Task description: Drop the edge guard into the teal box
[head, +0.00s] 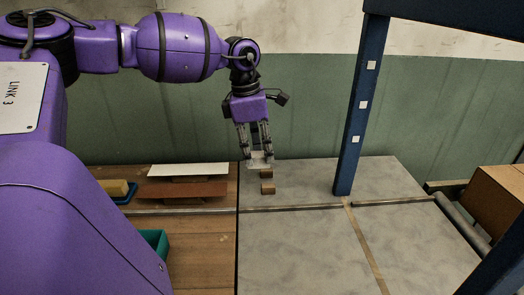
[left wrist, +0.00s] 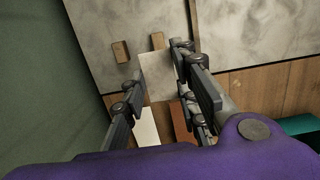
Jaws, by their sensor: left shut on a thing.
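My left gripper (head: 257,155) is shut on a pale, flat-looking piece, which appears to be the edge guard (head: 260,163). In the left wrist view the edge guard (left wrist: 157,76) sits between the two fingers of the left gripper (left wrist: 165,85). It is held over the grey tabletop near its seam with the wooden one; the exact gap below it is hard to tell. The teal box (head: 155,240) stands on the wooden top at the lower left, partly hidden by my arm. A corner of the teal box (left wrist: 302,127) shows at the right in the left wrist view. My right gripper is out of view.
Two small brown blocks (head: 267,189) lie on the grey top (head: 300,240) below the gripper. A white panel (head: 188,170) and a red-brown panel (head: 182,190) are left of it. A blue post (head: 358,110) rises at right.

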